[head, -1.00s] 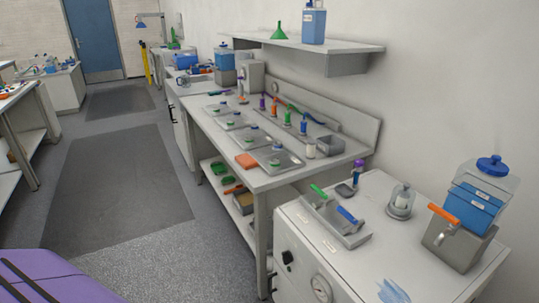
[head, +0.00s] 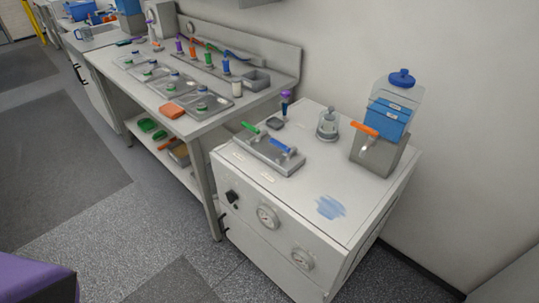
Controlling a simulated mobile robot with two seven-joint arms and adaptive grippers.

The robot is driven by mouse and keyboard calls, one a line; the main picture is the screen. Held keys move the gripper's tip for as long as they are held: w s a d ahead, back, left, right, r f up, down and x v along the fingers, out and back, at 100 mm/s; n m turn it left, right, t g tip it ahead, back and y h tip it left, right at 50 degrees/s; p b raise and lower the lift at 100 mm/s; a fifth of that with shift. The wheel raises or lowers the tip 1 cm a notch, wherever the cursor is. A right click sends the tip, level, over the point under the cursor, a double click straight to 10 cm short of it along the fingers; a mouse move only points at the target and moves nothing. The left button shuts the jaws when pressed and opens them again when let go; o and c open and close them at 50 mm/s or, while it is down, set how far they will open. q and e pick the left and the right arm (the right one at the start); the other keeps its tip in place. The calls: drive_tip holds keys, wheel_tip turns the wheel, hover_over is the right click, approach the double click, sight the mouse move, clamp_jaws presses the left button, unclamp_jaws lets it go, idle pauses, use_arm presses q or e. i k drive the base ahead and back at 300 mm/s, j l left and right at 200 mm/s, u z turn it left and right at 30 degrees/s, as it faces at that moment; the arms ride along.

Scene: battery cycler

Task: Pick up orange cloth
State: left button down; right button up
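A small orange block-like piece (head: 172,111), which may be the folded orange cloth, lies at the front edge of the long grey bench, beside the nearest metal tray (head: 203,104). Nothing covers it. An orange handle (head: 364,129) on the blue container is a different orange thing. Neither of my grippers shows in the head view.
A white cabinet (head: 250,190) with gauges stands in front at the right. The floor (head: 130,220) at left is clear.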

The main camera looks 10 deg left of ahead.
sight(170, 109)
drive_tip(key=j+z, duration=0.3)
drive_tip(key=z, duration=0.15)
drive_tip(key=j+z, duration=0.45)
drive_tip(key=k+j+z, duration=0.2)
drive_tip(key=j, duration=0.25)
drive_tip(key=j+z, duration=0.15)
drive_tip(key=j, duration=0.3)
drive_tip(key=k+j, duration=0.1)
drive_tip(key=j, duration=0.25)
drive_tip(key=k+j+z, duration=0.1)
drive_tip(key=j, duration=0.25)
drive_tip(key=k+j, duration=0.15)
drive_tip(key=j, duration=0.2)
drive_tip(key=z, duration=0.05)
